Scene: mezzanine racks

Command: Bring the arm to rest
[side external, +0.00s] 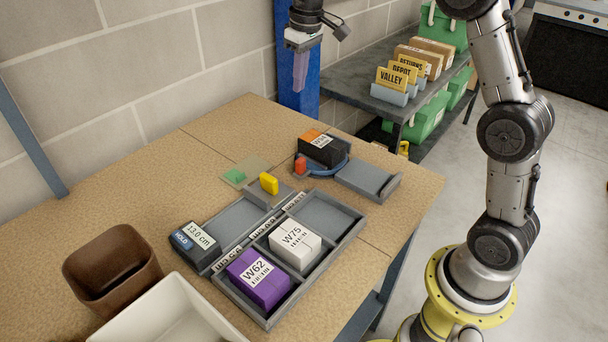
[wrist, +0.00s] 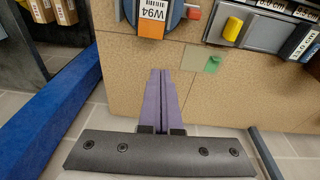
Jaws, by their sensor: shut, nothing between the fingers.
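My gripper (side external: 299,86) hangs in the air beyond the far edge of the table (side external: 160,175), in front of a blue post (side external: 297,98). Its purple fingers point down and are together with nothing between them. In the wrist view the shut fingers (wrist: 161,76) lie side by side over the table edge, near the orange and black W94 box (wrist: 152,22). That box (side external: 322,149) sits on a blue round holder and is apart from the fingers.
A divided grey tray (side external: 330,243) holds a white W75 box (side external: 295,243) and a purple W62 box (side external: 259,279). A yellow block (side external: 269,183), a green piece (side external: 235,175), a brown bin (side external: 112,268) and a white bin (side external: 170,318) stand nearby. A shelf (side external: 364,100) is behind.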

